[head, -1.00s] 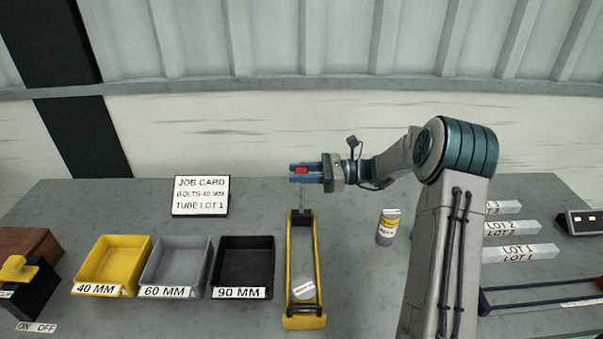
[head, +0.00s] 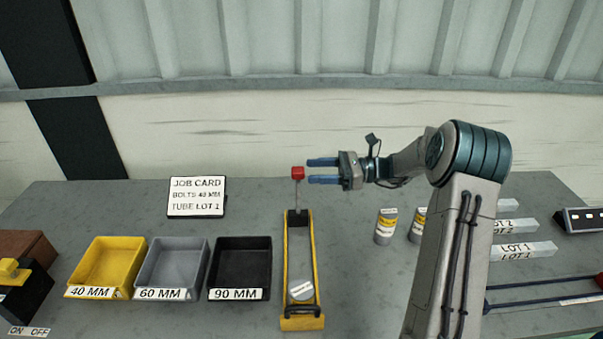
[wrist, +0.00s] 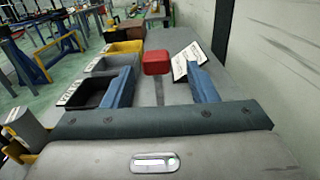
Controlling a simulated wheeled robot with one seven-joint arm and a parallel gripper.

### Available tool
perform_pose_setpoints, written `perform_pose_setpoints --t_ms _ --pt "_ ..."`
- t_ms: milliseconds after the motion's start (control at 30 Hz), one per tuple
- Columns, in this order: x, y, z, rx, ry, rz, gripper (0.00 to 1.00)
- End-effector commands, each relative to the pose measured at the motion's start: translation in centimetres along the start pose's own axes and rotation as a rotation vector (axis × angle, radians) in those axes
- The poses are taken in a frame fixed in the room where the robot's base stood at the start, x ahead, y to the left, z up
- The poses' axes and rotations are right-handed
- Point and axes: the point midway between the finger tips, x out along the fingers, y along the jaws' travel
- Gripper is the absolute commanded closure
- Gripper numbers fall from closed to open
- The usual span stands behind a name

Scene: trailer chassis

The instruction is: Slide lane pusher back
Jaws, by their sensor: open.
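The lane pusher has a red knob (head: 298,173) on a thin upright rod, at the back end of a yellow-railed lane (head: 287,262). A round light-coloured piece with a label (head: 302,290) lies near the lane's front end. My gripper (head: 322,171) is open and empty, just right of the red knob, fingers pointing left at about its height. In the wrist view the red knob (wrist: 156,62) shows beyond the fingertips, between the blue fingers (wrist: 160,88), apart from them.
Yellow, grey and black bins (head: 240,262) stand left of the lane. A job card (head: 197,197) stands behind them. Labelled tubes (head: 386,226) stand right of the lane, near my arm. Lot blocks (head: 524,251) and a blue-railed lane (head: 540,303) are farther right.

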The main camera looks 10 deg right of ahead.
Motion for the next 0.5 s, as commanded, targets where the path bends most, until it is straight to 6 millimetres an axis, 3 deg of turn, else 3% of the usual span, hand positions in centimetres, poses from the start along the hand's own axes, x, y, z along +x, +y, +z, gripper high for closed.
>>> perform_pose_setpoints --t_ms 233,500 --pt "-5.5 -0.1 -0.2 -0.002 0.000 -0.003 0.47" --pt "-8.4 0.0 0.0 0.000 -0.001 -0.001 0.47"
